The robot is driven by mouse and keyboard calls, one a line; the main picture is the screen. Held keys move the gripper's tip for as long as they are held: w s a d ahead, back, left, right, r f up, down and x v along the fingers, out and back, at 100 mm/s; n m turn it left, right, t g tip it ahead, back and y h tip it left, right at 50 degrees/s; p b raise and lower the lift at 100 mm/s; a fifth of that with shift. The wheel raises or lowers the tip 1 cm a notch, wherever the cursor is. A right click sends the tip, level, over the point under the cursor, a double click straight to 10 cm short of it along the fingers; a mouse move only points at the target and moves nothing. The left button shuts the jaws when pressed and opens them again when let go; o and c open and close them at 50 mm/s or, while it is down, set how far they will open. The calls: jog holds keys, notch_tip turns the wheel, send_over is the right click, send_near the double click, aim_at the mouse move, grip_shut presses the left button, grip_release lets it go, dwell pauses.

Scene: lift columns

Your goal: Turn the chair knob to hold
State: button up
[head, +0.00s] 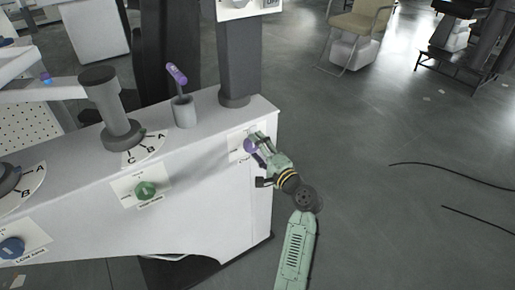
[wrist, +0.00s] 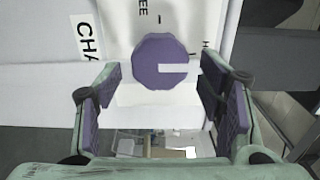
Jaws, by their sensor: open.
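The chair knob is a purple, many-sided disc (wrist: 160,61) with a white mark running from its middle to the right. It is mounted on a white label plate on the bench's end, partly lettered "CHA", "EE" and "H"; the rest is cut off. In the head view the knob (head: 250,146) is partly covered by my gripper (head: 259,147). In the wrist view my gripper (wrist: 161,84) is open, with one purple-padded finger on each side below the knob. A gap shows between the knob and both fingers. I cannot tell the depth left to the knob.
A green knob (head: 145,190) and a blue knob (head: 11,248) sit on the bench's front. On top stand a dark column (head: 238,55), a grey cup with a purple-topped stick (head: 184,111) and a short grey post (head: 116,115). The floor to the right is open, with cables.

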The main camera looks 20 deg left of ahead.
jog(key=v, duration=1.1)
jog(key=shift+s+d, duration=0.25)
jog(key=shift+d, duration=0.1)
